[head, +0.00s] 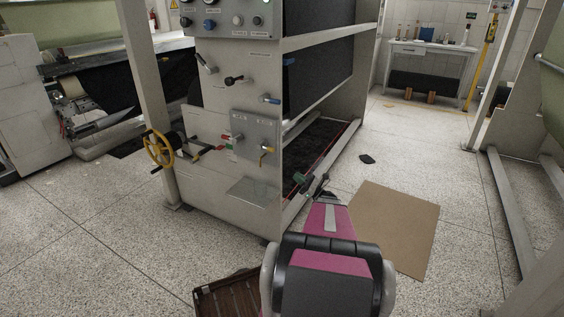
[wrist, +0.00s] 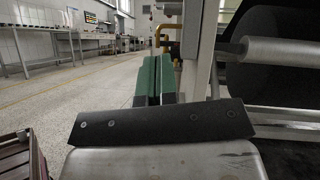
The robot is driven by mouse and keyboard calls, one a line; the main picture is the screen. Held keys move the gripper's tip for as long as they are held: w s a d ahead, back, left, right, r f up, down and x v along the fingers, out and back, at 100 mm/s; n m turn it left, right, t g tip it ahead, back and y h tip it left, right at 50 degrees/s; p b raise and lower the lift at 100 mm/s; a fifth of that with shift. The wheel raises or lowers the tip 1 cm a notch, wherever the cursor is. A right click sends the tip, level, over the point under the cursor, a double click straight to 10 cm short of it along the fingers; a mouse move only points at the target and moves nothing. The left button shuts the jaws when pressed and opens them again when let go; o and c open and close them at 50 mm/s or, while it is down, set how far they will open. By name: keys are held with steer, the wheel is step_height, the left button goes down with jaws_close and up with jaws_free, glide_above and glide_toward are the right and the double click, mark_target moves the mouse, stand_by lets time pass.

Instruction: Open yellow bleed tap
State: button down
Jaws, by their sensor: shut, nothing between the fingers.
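A small tap with a yellow handle (head: 267,149) sits at the lower right of a grey plate on the machine's front in the head view. I take it for the yellow bleed tap. My gripper (head: 311,181) is to the right of it and lower in the picture, apart from it, past the panel's right edge. Its green fingers (wrist: 158,76) are together with nothing between them in the wrist view. Yellow pipe-like parts (wrist: 168,42) show just behind the fingertips there; I cannot tell whether the tap is among them.
A yellow handwheel (head: 159,149) stands out at the left. Blue and black levers are above. A cardboard sheet (head: 395,228) and a brown crate (head: 226,295) lie on the floor.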

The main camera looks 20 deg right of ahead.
steer(key=shift+s+d+r+x, duration=0.1)
steer(key=shift+s+r+x, duration=0.2)
steer(key=shift+x, duration=1.8)
steer(key=shift+s+d+r+x, duration=0.15)
steer(key=shift+r+x, duration=0.3)
steer(key=shift+x, duration=1.7)
steer(key=shift+s+d+r+x, duration=0.1)
steer(key=shift+s+r+x, duration=0.25)
steer(key=shift+x, duration=1.75)
steer(key=shift+r, duration=0.2)
steer(key=shift+r+g+h, duration=0.2)
steer(key=shift+g+h, duration=0.1)
